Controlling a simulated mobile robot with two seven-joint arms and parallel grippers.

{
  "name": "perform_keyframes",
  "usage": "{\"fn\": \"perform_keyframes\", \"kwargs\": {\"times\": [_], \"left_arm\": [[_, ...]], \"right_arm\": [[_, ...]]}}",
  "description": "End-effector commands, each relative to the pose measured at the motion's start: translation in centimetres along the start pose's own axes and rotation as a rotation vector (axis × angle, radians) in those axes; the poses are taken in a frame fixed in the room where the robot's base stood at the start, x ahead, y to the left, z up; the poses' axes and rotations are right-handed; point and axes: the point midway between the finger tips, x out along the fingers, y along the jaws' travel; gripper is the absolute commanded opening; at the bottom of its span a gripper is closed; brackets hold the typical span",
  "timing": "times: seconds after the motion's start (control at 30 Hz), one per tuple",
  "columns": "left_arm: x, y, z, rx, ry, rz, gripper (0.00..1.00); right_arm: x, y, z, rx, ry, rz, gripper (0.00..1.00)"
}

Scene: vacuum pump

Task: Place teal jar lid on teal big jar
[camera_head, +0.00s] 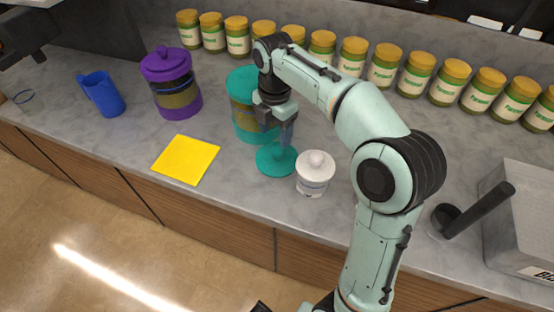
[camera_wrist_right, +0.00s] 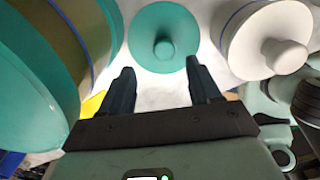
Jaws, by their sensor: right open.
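The teal big jar (camera_head: 242,118) stands on the counter, partly hidden behind my right gripper and arm in the head view. Its side fills the left of the wrist view (camera_wrist_right: 42,75). The teal jar lid (camera_head: 275,160) lies on the counter in front of the jar, knob up. It also shows in the right wrist view (camera_wrist_right: 164,30), just beyond the fingertips. My right gripper (camera_head: 279,140) is open, pointing down over the lid, with the lid's knob roughly between the two fingers (camera_wrist_right: 160,78). Whether the fingers touch the lid is unclear. My left gripper is not clearly visible.
A white lidded jar (camera_head: 314,175) stands close to the right of the lid. A purple jar (camera_head: 177,90), blue pitcher (camera_head: 102,94) and yellow square (camera_head: 186,159) are to the left. Several labelled jars (camera_head: 387,66) line the wall. A grey box (camera_head: 520,215) stands far right.

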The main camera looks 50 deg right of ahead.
Motion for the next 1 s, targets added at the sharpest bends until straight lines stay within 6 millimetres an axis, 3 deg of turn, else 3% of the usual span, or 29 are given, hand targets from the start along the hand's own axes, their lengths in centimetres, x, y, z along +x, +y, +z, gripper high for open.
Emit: {"fn": "perform_keyframes", "kwargs": {"times": [0.6,0.9,1.0], "left_arm": [[1.3,-0.2,-0.9,0.003,0.026,0.006,0.53],[1.3,-0.1,-0.9,0.003,0.028,0.006,0.53],[1.3,-0.1,-0.9,0.003,0.028,0.006,0.53]], "right_arm": [[7.1,-0.7,0.1,0.002,0.000,-0.001,0.62],[7.5,-0.7,0.0,0.002,0.000,0.001,0.62],[7.5,-0.7,0.0,0.002,0.000,0.001,0.30]]}}
